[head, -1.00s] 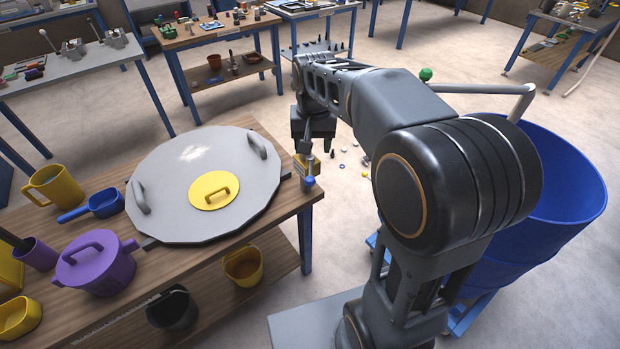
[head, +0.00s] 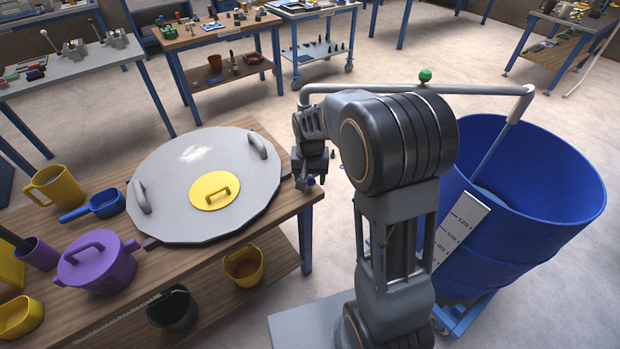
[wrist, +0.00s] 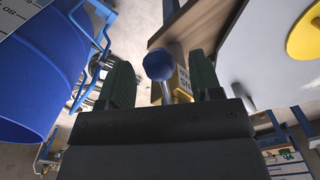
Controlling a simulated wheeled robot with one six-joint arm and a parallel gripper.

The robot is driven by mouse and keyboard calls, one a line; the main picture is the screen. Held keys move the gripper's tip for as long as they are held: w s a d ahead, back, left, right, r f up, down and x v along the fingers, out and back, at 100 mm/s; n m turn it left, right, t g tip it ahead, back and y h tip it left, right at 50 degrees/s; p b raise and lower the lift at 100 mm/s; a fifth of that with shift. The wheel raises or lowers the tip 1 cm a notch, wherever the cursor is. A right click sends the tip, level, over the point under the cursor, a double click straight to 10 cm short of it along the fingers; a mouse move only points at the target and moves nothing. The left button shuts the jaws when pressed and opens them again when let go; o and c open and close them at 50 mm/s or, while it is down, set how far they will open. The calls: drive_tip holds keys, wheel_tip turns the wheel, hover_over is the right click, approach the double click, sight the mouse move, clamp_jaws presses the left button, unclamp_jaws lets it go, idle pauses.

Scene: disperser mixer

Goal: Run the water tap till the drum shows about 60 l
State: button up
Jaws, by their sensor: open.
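The blue drum (head: 555,200) stands at the right with a white scale strip (head: 462,228) marked 120, 100 and 80. My arm hides the strip's lower part, and I cannot read the level. A pipe (head: 465,90) with a green ball (head: 425,75) ends in a spout over the drum. A thin bluish stream (head: 492,150) runs from the spout into it. A blue ball knob (wrist: 158,66) on a metal stem stands by a yellow label at the table's corner. My gripper (wrist: 160,85) is open, its two dark green fingers either side of the knob, not visibly gripping it.
The wooden table (head: 280,225) at the left carries a large grey lid (head: 165,185), a purple lidded pot (head: 95,265), a yellow jug (head: 55,187) and a blue scoop (head: 105,204). The floor behind the table is mostly clear.

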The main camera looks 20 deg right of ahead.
drive_tip(key=shift+f, duration=0.45)
drive_tip(key=shift+c, duration=0.3)
clamp_jaws()
